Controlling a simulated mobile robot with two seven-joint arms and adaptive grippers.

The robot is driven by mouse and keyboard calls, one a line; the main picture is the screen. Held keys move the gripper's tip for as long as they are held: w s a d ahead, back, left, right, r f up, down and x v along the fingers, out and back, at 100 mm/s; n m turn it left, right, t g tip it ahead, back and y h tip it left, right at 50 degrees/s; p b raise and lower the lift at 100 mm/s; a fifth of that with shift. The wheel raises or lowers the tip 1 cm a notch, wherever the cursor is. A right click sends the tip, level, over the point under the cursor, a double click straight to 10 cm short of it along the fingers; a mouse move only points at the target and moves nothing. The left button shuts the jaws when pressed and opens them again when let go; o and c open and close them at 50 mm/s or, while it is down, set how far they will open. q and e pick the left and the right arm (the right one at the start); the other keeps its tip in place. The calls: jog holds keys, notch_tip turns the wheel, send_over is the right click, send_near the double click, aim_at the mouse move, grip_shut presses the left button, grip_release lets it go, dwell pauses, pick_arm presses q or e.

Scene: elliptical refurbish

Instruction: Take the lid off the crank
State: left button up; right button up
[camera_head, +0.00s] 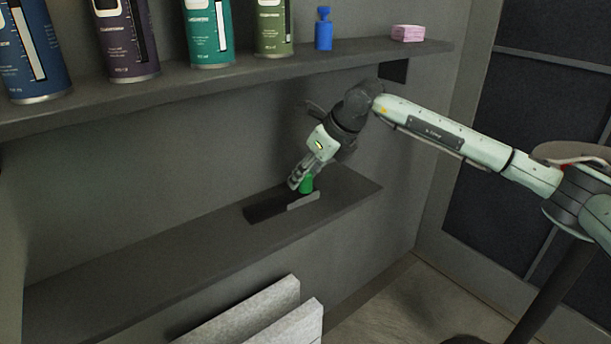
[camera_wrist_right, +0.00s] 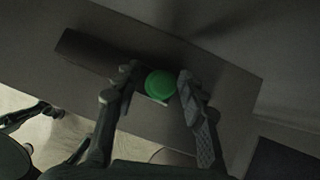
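A round green part (camera_head: 307,184), perhaps the lid, is on the lower shelf; its round top also shows in the right wrist view (camera_wrist_right: 160,84). I cannot tell the lid apart from the crank's body under it. A short grey bar (camera_head: 304,201) lies at its front, perhaps part of the crank. My right gripper (camera_head: 300,180) reaches down from the right at the green part. In the wrist view its fingers (camera_wrist_right: 157,76) stand on both sides of it, close, with a narrow gap at the left finger.
The lower shelf (camera_head: 130,262) is mostly bare. Pale boards (camera_head: 250,318) stand below the lower shelf. The back wall is close behind the gripper.

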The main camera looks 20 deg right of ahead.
jog(key=c, duration=0.5)
jog(key=shift+r, duration=0.1)
